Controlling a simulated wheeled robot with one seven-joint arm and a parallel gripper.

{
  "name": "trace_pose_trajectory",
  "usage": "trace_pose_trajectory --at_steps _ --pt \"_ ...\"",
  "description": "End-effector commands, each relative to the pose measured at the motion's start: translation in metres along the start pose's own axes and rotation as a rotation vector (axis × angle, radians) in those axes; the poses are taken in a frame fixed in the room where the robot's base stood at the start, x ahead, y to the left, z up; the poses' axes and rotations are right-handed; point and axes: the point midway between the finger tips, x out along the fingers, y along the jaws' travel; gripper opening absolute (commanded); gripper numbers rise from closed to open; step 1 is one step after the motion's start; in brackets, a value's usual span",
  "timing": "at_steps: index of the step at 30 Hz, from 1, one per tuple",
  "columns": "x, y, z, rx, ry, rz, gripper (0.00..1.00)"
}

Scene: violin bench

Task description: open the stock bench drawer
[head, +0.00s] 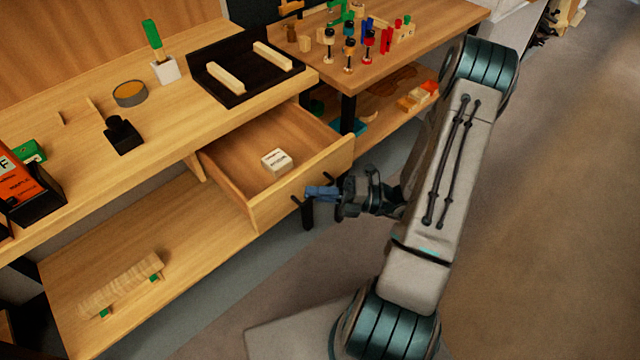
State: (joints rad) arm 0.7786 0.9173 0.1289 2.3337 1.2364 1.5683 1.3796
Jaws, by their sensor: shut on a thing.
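The stock bench drawer (305,186) is pulled out from under the wooden bench top (190,115), and its inside shows. A small white box with dark lettering (276,161) lies inside it. A dark bar handle (299,201) is on the drawer's front face, partly hidden by my fingers. My gripper (312,192) is at the drawer front, its blue fingers shut on the handle. The exact contact of the fingertips is too small to see clearly.
A black tray with two pale wooden bars (236,96) sits on the bench top above the drawer. A lower shelf (190,270) holds a pale wooden piece (122,285). A second bench (395,60) with small coloured tools stands behind. Open floor (540,200) lies to the right.

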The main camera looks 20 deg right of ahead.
Motion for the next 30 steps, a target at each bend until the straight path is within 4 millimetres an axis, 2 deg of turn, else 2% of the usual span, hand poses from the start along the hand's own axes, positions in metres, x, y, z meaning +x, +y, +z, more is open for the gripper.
trace_pose_trajectory --at_steps 11,12,13,14,23,26,30 --pt "-0.001 0.0 -0.002 0.0 0.004 -0.001 0.0" --pt "-0.001 0.0 -0.002 0.0 0.004 -0.001 0.2" --pt "-0.001 0.0 -0.002 0.0 0.004 -0.001 0.28" --pt "-0.001 0.0 -0.001 0.0 0.003 -0.001 0.31" --pt "-0.003 0.0 -0.001 0.0 0.002 0.0 0.31" --pt "-0.011 0.0 0.0 -0.001 -0.001 0.0 0.31" --pt "-0.036 0.0 0.0 -0.001 -0.002 -0.002 0.31"
